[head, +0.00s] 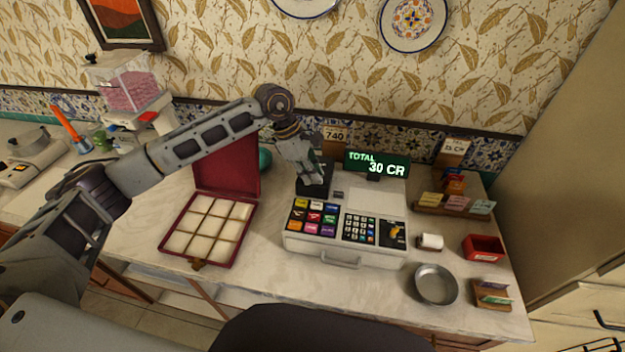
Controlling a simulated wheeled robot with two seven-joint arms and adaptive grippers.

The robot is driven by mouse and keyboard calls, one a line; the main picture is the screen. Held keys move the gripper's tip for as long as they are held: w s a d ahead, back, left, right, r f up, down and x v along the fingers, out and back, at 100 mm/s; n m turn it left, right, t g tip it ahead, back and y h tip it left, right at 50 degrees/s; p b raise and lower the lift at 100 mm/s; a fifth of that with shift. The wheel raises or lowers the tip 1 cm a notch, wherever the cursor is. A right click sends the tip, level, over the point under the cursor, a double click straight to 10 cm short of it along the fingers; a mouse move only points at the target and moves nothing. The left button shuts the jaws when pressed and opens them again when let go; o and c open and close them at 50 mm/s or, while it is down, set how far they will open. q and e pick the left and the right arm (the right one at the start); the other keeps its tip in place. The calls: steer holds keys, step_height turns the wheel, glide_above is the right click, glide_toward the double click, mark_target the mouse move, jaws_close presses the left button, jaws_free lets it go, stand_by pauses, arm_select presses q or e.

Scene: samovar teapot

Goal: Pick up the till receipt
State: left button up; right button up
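The cash register (340,250) stands on the counter with coloured keys, a number pad and a green display (376,164) reading "TOTAL 30 CR". A small black unit (314,190) sits at its back left. My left gripper (311,176) reaches in from the left, pointing down at this black unit. Its fingertips are small and overlap the dark unit, so I cannot tell whether they are open, shut or touching anything. I cannot make out a till receipt clearly; it may be hidden at the fingers. My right gripper is not in view.
An open red box (170,254) with pale compartments lies left of the register. To the right are a white roll (430,242), a metal dish (436,285), a red tray (484,248) and card holders (455,207). Bare counter shows around the dish.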

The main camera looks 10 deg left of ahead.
arm_select(q)
steer(key=shift+c, duration=0.2)
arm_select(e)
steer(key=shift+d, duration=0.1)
arm_select(q)
jaws_close()
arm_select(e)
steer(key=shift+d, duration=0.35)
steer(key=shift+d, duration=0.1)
arm_select(q)
steer(key=shift+r, duration=0.1)
